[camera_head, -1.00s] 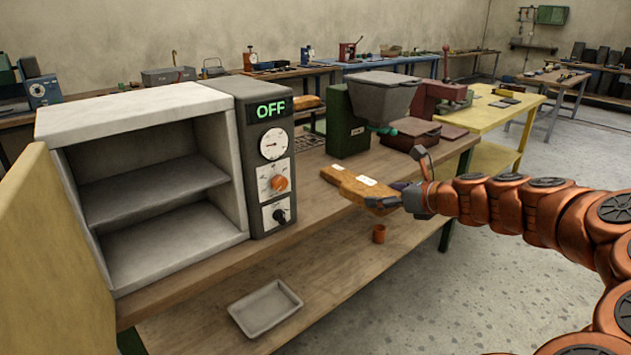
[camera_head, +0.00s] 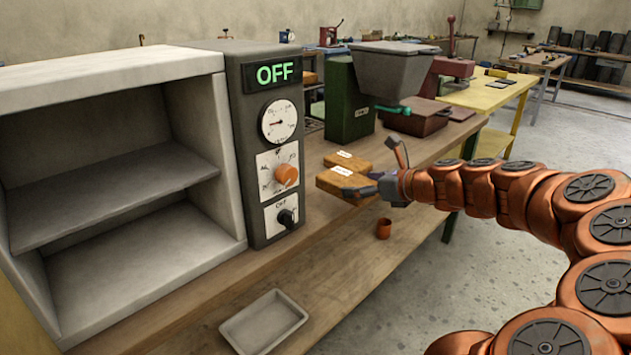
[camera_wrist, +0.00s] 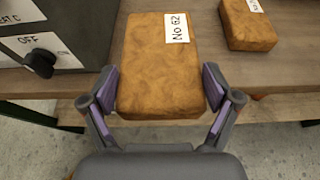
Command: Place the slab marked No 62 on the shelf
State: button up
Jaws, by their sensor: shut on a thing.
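The slab marked No 62 (camera_wrist: 155,75) is a brown-orange block with a white label, between my gripper's fingers in the wrist view. It also shows in the head view (camera_head: 338,184), at the front edge of the bench. My gripper (camera_head: 372,190) is shut on this slab, with a finger along each side in the wrist view (camera_wrist: 162,100). The shelf (camera_head: 110,190) is a grey plate inside an open-fronted white cabinet (camera_head: 215,130) at the left. Its visible surface is bare. I cannot tell whether the slab touches the bench.
A second labelled slab (camera_head: 348,161) lies just behind on the bench (camera_head: 210,280). A grey control panel (camera_head: 278,225) reading OFF stands between cabinet and slabs. A green hopper machine (camera_head: 345,105) is behind. A grey tray (camera_head: 264,322) and orange cup (camera_head: 384,229) sit lower down.

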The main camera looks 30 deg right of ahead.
jog(key=shift+w+d+f, duration=0.15)
jog(key=shift+w+f, duration=0.2)
jog(key=shift+f, duration=0.05)
jog(key=w+d, duration=0.1)
jog(key=w, duration=0.4)
jog(key=w+d+f+b, duration=0.1)
jog(key=w, duration=0.4)
jog(key=w+d+b, duration=0.1)
jog(key=w, duration=0.4)
jog(key=shift+f, duration=0.2)
jog(key=shift+w+f, duration=0.15)
jog(key=shift+w, duration=0.1)
jog(key=shift+f+b, duration=0.6)
jog(key=shift+f, duration=1)
jog(key=o, duration=1.3)
jog(key=shift+f, duration=0.1)
jog(key=shift+c, duration=0.2)
